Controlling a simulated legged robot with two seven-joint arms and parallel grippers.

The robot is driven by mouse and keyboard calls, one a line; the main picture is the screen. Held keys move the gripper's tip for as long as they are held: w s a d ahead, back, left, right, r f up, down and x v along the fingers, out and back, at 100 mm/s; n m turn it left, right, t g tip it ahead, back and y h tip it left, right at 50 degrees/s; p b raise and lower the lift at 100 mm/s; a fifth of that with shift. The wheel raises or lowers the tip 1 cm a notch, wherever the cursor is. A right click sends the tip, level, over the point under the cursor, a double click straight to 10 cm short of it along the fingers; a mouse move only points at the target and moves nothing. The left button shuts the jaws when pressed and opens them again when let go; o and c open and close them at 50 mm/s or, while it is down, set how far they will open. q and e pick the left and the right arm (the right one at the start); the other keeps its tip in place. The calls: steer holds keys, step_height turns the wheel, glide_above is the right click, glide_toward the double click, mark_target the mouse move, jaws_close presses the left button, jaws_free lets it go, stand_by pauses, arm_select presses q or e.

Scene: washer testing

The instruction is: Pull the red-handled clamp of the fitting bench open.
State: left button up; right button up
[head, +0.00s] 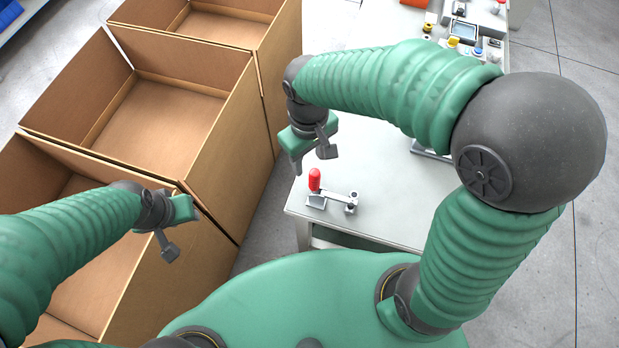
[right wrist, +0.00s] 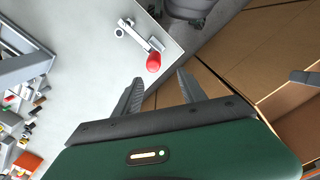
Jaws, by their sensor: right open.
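The clamp (head: 333,197) has an upright red handle (head: 314,180) and a grey metal arm, and it sits near the front left corner of the white fitting bench (head: 380,215). In the right wrist view the red handle (right wrist: 153,62) shows just beyond the fingertips, with the metal clamp arm (right wrist: 134,34) beside it. My right gripper (head: 310,165) is open and empty, above and slightly behind the handle, apart from it. Its two fingers also show in the right wrist view (right wrist: 160,82). My left gripper (head: 168,245) hangs over the cardboard boxes at the left, far from the clamp; its opening is unclear.
Large open cardboard boxes (head: 165,105) stand left of the bench, close to its left edge. Small parts and a yellow item (head: 453,42) lie at the bench's far end. The bench top around the clamp is clear.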

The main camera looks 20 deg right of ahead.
glide_above(314, 183)
steer(key=w, duration=0.1)
steer(key=f, duration=0.3)
steer(key=a+f, duration=0.1)
steer(key=f, duration=0.1)
steer(key=shift+w, duration=0.2)
steer(key=d+f, duration=0.1)
steer(key=f, duration=0.4)
steer(key=d+f+b, duration=0.1)
steer(key=f, duration=0.1)
steer(key=shift+w+d+f, duration=0.1)
steer(key=shift+d+f, duration=0.2)
steer(key=shift+a+f, duration=0.1)
steer(key=shift+f, duration=0.2)
steer(key=shift+a+f, duration=0.1)
steer(key=shift+a, duration=0.8)
steer(key=shift+c, duration=1.9)
steer(key=shift+d, duration=0.55)
steer(key=c, duration=0.5)
jaws_close()
arm_select(q)
steer(key=shift+w+d+f, duration=0.1)
steer(key=shift+d+f, duration=0.15)
steer(key=shift+f, duration=0.4)
arm_select(e)
steer(key=shift+a, duration=0.15)
arm_select(q)
steer(key=shift+d, duration=0.1)
arm_select(e)
steer(key=shift+s, duration=0.2)
